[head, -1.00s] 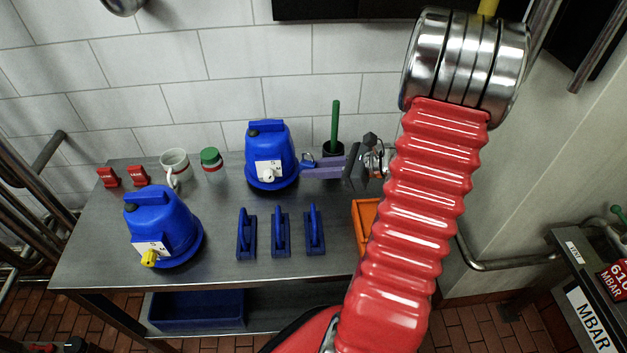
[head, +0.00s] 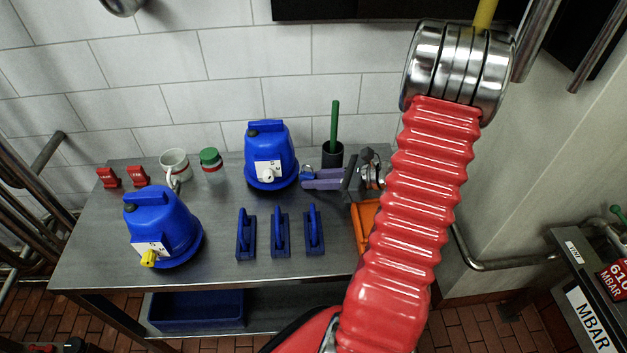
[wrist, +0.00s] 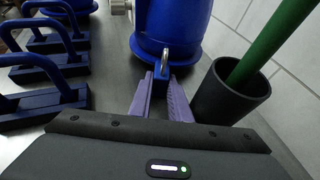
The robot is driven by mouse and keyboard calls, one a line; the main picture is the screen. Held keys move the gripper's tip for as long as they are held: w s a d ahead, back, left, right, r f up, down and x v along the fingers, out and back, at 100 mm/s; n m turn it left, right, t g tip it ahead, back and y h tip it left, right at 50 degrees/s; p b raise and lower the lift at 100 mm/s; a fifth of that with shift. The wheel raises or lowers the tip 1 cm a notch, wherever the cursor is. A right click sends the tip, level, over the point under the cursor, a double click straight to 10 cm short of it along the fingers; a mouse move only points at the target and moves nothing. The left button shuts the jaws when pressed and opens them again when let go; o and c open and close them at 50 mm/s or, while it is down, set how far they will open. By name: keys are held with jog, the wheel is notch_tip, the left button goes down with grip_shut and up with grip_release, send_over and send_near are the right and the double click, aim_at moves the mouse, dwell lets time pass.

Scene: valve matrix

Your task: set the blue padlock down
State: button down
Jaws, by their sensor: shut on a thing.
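The blue padlock shows in the wrist view as a silver shackle (wrist: 165,62) standing up from a small blue body between the purple fingers. My gripper (wrist: 160,82) is shut on it. In the head view my gripper (head: 306,179) reaches in from the right, low over the steel table (head: 210,272), just right of the rear blue domed housing (head: 268,150). The padlock is very small there, at the fingertips. Whether its underside touches the table is hidden.
A black cup (head: 332,152) holding a green rod stands close behind my gripper. Several blue handled blocks (head: 280,235) stand in front. Another blue housing (head: 160,225), a mug (head: 174,163), a green-lidded jar (head: 211,163) and red tags (head: 138,176) lie left. An orange bin (head: 362,228) is at right.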

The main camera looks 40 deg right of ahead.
jog(key=shift+f, duration=0.15)
jog(key=c, duration=1.6)
grip_release()
jog(key=shift+c, duration=0.2)
jog(key=v, duration=1.2)
jog(key=shift+s, duration=0.1)
